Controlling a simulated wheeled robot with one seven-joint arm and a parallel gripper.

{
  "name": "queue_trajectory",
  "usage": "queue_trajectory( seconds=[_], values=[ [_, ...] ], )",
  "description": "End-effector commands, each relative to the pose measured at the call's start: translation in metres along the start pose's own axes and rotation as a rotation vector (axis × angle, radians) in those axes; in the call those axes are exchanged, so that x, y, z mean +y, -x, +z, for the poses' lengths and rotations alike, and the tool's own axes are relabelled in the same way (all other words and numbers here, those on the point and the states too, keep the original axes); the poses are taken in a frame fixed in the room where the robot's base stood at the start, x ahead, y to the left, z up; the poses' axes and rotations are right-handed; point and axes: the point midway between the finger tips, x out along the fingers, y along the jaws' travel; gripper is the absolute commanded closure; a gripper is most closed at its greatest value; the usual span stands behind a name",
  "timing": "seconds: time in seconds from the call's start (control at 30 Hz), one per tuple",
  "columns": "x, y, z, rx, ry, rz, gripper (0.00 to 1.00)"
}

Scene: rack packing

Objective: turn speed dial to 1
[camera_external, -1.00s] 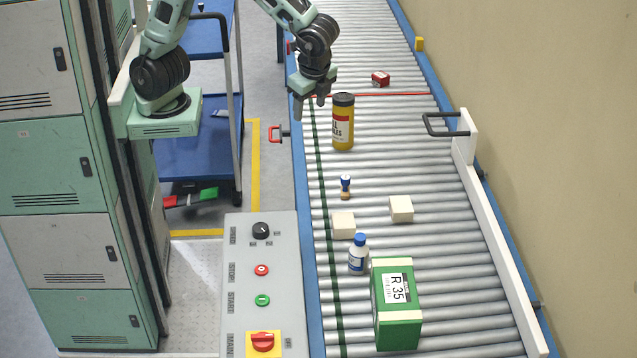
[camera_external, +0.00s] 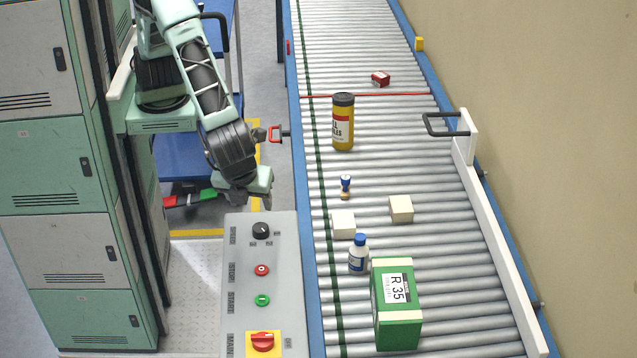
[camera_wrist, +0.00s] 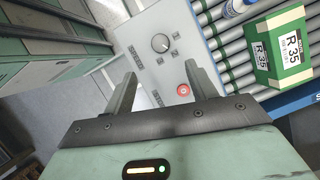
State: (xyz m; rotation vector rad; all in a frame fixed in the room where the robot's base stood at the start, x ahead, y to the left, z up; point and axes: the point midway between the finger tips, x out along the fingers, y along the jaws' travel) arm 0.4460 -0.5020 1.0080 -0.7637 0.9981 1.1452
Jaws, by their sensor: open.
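The speed dial (camera_external: 261,231) is a round black knob with a white pointer line at the top of the grey control panel (camera_external: 283,275). In the wrist view the dial (camera_wrist: 161,43) is a grey knob beyond my fingertips, toward the top middle. My gripper (camera_external: 262,200) is just behind the panel's far edge, above and apart from the dial. In the wrist view its two fingers (camera_wrist: 161,80) are spread with nothing between them but the panel face. The tick labels are too small to read.
Below the dial sit a red stop button (camera_external: 262,270), a green start button (camera_external: 262,300) and a red main switch (camera_external: 263,342) on yellow. The roller conveyor (camera_external: 455,300) on the right carries a green R 35 box (camera_external: 398,335), bottles and small blocks. A locker stack stands left.

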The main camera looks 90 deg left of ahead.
Motion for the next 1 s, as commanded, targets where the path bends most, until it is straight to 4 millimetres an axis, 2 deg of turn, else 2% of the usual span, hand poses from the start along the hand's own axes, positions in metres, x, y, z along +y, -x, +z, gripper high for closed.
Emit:
queue_trajectory(
  seconds=[0.3,0.5,0.7,1.0],
  values=[
    [0.000,-0.068,0.002,-0.004,0.001,0.002,0.43],
    [0.000,-0.102,0.002,-0.003,0.001,0.001,0.43],
    [0.000,-0.119,0.001,-0.001,0.002,0.001,0.43],
    [0.000,-0.122,0.001,0.001,0.002,0.000,0.43]
  ],
)
